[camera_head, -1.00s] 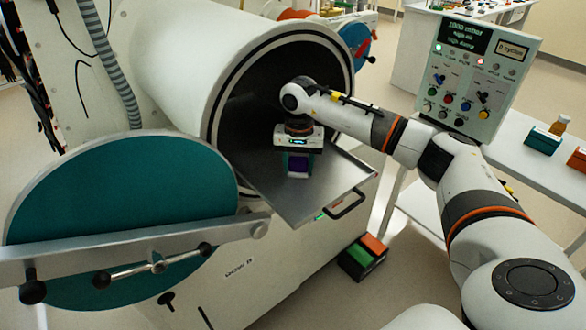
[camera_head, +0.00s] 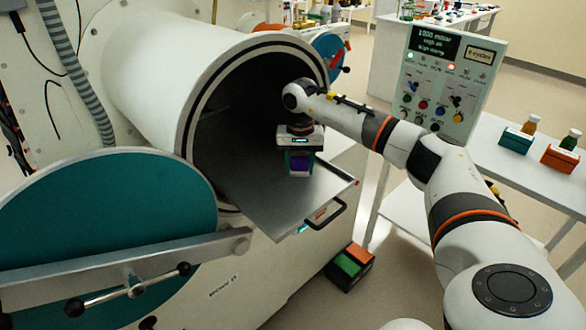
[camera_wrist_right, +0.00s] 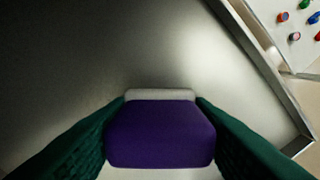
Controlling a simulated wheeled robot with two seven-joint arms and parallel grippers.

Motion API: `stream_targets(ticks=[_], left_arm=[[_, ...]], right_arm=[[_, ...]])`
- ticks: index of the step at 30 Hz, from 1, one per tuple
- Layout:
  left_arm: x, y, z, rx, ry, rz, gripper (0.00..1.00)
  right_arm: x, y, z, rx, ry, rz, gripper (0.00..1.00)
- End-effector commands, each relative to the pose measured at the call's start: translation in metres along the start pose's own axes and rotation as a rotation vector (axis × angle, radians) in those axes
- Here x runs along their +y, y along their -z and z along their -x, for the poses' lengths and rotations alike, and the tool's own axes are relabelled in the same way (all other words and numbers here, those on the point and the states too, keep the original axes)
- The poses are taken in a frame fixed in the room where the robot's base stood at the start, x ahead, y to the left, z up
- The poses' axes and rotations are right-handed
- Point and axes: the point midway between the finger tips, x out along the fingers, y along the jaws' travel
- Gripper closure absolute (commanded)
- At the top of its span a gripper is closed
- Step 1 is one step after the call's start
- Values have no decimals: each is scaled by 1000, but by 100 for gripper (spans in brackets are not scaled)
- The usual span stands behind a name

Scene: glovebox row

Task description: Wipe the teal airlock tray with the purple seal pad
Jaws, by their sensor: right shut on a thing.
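The airlock tray (camera_head: 262,193) is a flat grey metal plate sticking out of the round airlock mouth beside a teal door (camera_head: 110,215). My right gripper (camera_head: 300,168) is over the tray, near its right side, and is shut on the purple seal pad (camera_head: 299,162). In the right wrist view the pad (camera_wrist_right: 160,134) sits between two dark green fingers, with a pale strip along its far edge. The pad is at or just above the tray surface (camera_wrist_right: 110,50); I cannot tell whether it touches. My left gripper is out of view.
The airlock's black-lined rim (camera_head: 192,125) surrounds the tray's inner end. A handle (camera_head: 328,214) is on the tray's front edge. A control panel (camera_head: 448,85) stands at the right. A box with green and orange blocks (camera_head: 350,267) is on the floor.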

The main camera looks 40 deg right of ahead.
Motion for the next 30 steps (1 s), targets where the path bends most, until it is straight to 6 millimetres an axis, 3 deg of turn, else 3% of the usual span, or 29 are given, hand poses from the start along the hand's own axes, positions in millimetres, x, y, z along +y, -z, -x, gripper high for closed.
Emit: stream_targets(ticks=[5, 14, 30], left_arm=[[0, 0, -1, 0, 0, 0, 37], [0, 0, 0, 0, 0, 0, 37], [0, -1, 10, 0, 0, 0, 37]], right_arm=[[-4, -4, 0, 0, 1, 0, 72], [7, -11, -2, 0, 0, 2, 72], [34, 17, 0, 2, -1, 3, 72]])
